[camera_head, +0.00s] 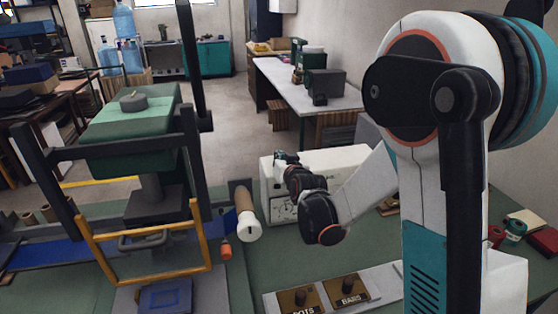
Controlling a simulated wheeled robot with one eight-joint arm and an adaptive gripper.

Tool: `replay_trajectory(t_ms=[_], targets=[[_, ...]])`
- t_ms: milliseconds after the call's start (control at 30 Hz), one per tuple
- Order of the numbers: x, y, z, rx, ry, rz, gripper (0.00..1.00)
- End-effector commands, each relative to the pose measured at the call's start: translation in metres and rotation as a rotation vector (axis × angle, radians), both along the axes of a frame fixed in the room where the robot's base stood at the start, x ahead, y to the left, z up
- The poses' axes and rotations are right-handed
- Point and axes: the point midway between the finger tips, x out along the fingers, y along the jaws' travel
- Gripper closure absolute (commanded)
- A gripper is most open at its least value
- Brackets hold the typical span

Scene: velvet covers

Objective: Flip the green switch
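I cannot make out a green switch in the head view. A white machine (350,163) with a round dial stands on the green bench behind my forearm. My gripper (284,158) is at the machine's upper left, in front of it or close to it; whether it touches is unclear. Its fingers are small and dark in the picture, so their opening cannot be told, and my wrist joints cover part of the machine's front.
A green press-like machine (135,135) with dark posts and a yellow frame (150,270) fills the left. Small items sit at the right edge.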

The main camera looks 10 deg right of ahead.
Motion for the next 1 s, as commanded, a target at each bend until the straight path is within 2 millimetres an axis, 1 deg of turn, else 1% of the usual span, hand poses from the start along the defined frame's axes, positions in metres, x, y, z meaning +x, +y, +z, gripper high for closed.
replay_trajectory(t_ms=[167, 333, 367, 400, 500, 700, 800, 1000], targets=[[0.003, 0.000, 0.015, 0.000, -0.001, 0.000, 1.00], [0.007, 0.001, 0.045, 0.000, -0.001, 0.000, 1.00], [0.003, 0.001, 0.048, 0.000, 0.000, 0.000, 1.00], [-0.009, 0.002, 0.047, 0.000, 0.000, 0.000, 1.00], [-0.031, 0.002, 0.051, 0.000, 0.000, 0.000, 1.00], [-0.068, 0.004, 0.059, -0.001, 0.000, 0.000, 1.00], [-0.079, 0.004, 0.062, 0.000, 0.000, 0.000, 1.00], [-0.092, 0.005, 0.065, -0.001, 0.007, 0.001, 1.00]])
